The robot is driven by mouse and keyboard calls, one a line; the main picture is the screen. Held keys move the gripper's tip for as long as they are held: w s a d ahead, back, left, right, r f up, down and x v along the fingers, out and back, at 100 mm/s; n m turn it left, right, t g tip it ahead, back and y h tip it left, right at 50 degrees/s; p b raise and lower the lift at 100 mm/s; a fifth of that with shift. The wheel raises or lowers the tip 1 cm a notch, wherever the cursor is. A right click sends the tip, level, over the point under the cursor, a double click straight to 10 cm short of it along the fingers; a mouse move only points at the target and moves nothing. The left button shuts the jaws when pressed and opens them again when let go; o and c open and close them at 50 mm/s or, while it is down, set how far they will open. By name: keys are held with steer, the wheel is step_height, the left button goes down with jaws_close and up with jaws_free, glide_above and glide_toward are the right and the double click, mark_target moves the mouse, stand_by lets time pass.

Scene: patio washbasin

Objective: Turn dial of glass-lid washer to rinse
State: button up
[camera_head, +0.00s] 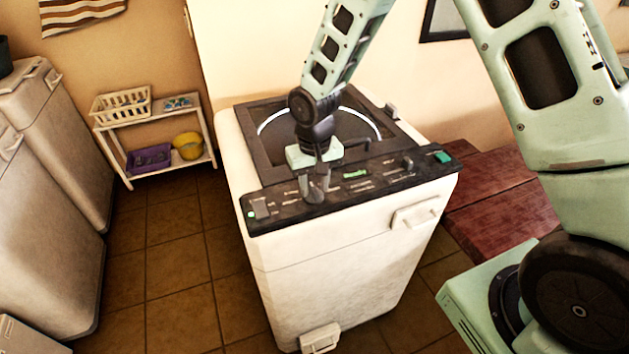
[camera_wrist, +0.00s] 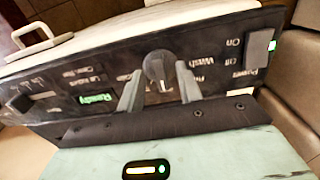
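The washer (camera_head: 330,260) is a white top-loader with a dark-framed glass lid (camera_head: 355,125), which is closed. Its black control panel (camera_head: 380,185) runs along the front top edge. The dark round dial (camera_wrist: 157,66) shows in the wrist view, with a light mark low on its face; the printed words beside it, including "Wash", appear inverted. My gripper (camera_head: 316,190) points down at the panel's left part and hides the dial in the head view. In the wrist view my gripper's two fingers (camera_wrist: 160,82) stand on either side of the dial, with slim gaps; firm contact is not visible.
A green "Ready" display (camera_wrist: 94,98) and a power switch (camera_wrist: 260,47) flank the dial. A small knob (camera_head: 407,163) and green button (camera_head: 441,157) sit at the panel's right. A white shelf (camera_head: 140,130) stands behind left; tiled floor (camera_head: 180,260) is clear.

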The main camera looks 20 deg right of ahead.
steer(key=shift+f, duration=0.35)
jaws_close()
steer(key=n, duration=0.3)
steer(key=shift+n, duration=0.4)
steer(key=shift+w+d+n+b, duration=0.1)
steer(key=shift+n+b, duration=0.2)
steer(key=shift+n, duration=1.6)
steer(key=shift+r, duration=0.1)
